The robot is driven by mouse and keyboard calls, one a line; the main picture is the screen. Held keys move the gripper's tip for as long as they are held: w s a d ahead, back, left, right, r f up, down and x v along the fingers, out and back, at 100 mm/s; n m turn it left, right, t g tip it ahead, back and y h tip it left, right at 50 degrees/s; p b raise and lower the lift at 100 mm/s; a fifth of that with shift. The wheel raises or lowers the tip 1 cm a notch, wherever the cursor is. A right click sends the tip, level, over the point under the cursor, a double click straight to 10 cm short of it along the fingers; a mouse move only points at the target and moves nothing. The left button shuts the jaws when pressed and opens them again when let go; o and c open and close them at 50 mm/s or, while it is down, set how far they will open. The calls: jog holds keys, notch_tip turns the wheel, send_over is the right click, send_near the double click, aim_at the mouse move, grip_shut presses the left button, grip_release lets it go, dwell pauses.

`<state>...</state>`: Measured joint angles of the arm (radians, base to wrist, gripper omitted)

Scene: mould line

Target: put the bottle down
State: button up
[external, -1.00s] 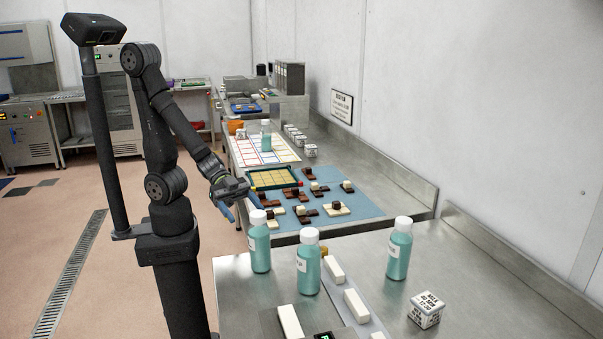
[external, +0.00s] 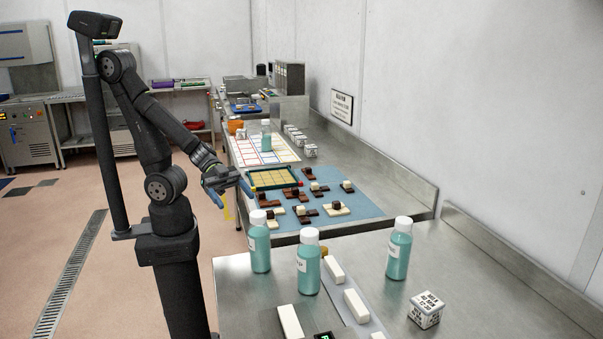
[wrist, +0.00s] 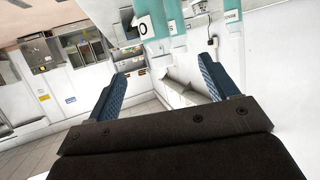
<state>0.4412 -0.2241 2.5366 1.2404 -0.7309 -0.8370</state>
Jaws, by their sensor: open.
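Three teal bottles with white caps stand upright on the near steel bench: a left one (external: 260,250), a middle one (external: 308,270) and a right one (external: 398,257). A fourth teal bottle (external: 266,138) stands farther back on a white grid sheet. My gripper (external: 232,194) is open and empty, its blue fingers apart, above and left of the left near bottle and clear of it. In the wrist view my gripper (wrist: 164,68) has nothing between its fingers. Teal bottles (wrist: 178,14) show beyond the fingertips, cut by the top edge.
White bars (external: 290,322) and a printed cube (external: 426,310) are on the near bench. Behind it, a blue mat (external: 365,207) carries brown and cream pieces and a green-edged tray (external: 271,188). The floor left of the benches is open.

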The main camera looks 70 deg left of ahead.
jog(key=shift+r, duration=0.15)
notch_tip(320, 180, up, 4)
send_near(265, 244)
jog(key=shift+x, duration=4.4)
jog(key=shift+a, duration=0.1)
jog(key=c, duration=1.4)
